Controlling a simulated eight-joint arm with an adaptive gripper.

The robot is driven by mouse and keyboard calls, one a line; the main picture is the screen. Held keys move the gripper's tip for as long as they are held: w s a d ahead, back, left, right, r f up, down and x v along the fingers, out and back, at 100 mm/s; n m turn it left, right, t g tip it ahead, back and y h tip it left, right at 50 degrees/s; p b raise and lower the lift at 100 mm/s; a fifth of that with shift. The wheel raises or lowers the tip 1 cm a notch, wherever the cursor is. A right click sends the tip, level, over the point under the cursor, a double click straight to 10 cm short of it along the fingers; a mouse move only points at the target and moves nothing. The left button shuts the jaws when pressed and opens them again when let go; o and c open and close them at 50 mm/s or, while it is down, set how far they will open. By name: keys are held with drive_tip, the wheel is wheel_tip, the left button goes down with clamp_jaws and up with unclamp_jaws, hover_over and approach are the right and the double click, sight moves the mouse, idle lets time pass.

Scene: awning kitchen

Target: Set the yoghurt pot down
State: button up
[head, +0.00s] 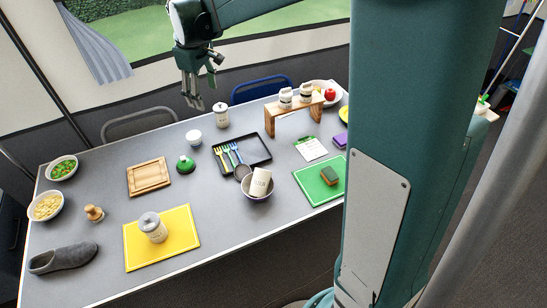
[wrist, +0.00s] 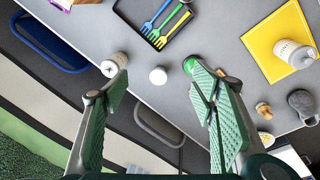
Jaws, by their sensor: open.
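The small white yoghurt pot (head: 194,138) stands upright on the grey table (head: 90,190) near its far edge. In the wrist view the pot (wrist: 158,76) shows from above, between and beyond my fingertips, touching neither. My gripper (head: 191,104) is raised above the far side of the table, higher than the pot. In the wrist view my gripper (wrist: 155,82) has its two green-padded fingers wide apart with nothing between them.
A green-topped item (head: 185,164) and a wooden board (head: 149,177) lie nearer. A black tray (head: 262,154) holds coloured cutlery. Bare table surrounds the pot. Chairs (head: 138,124) stand along the far edge.

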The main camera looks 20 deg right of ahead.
drive_tip(key=s+d+r+m+t, duration=0.1)
drive_tip(key=s+d+r+m, duration=0.15)
drive_tip(key=s, duration=0.75)
drive_tip(key=s+d+r+m+t, duration=0.2)
drive_tip(key=s+d+r, duration=0.1)
drive_tip(key=s, duration=0.7)
drive_tip(key=s+d+f+m+t, duration=0.1)
drive_tip(key=s+f+m, duration=0.1)
drive_tip(key=s, duration=0.6)
drive_tip(key=s+d+f+m+t, duration=0.1)
drive_tip(key=s+d+f, duration=0.1)
drive_tip(key=s, duration=0.7)
drive_tip(key=shift+s+f+m, duration=0.2)
drive_tip(key=shift+f+m, duration=0.15)
drive_tip(key=shift+f, duration=0.2)
